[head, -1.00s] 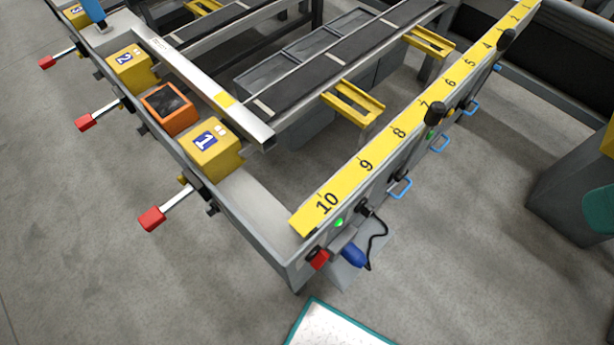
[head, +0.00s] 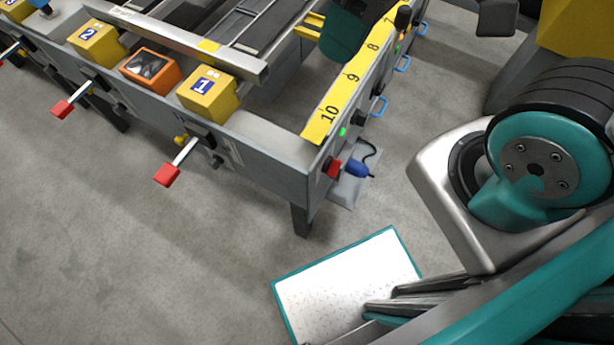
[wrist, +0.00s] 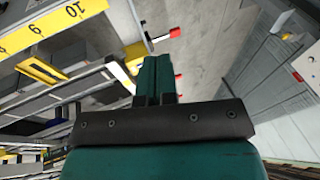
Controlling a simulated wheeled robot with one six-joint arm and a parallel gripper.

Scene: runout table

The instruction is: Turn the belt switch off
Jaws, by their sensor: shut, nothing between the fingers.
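The runout table's near end carries a red switch-like block (head: 333,168) beside a blue plug (head: 357,170) with a black cable. A small green light (head: 343,132) glows above it. I cannot tell from its shape which way the switch is set. In the wrist view my gripper (wrist: 157,66) has its teal fingers together, with nothing between them, over the table area. The red block does not show clearly there. In the head view a teal part of my arm hangs over the table at the top.
A yellow number scale (head: 350,90) runs along the table edge. Red-ended levers (head: 167,175) stick out at the front, near yellow box 1 (head: 207,95) and an orange box (head: 150,68). A white, teal-edged board (head: 345,285) lies in front. The floor at left is clear.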

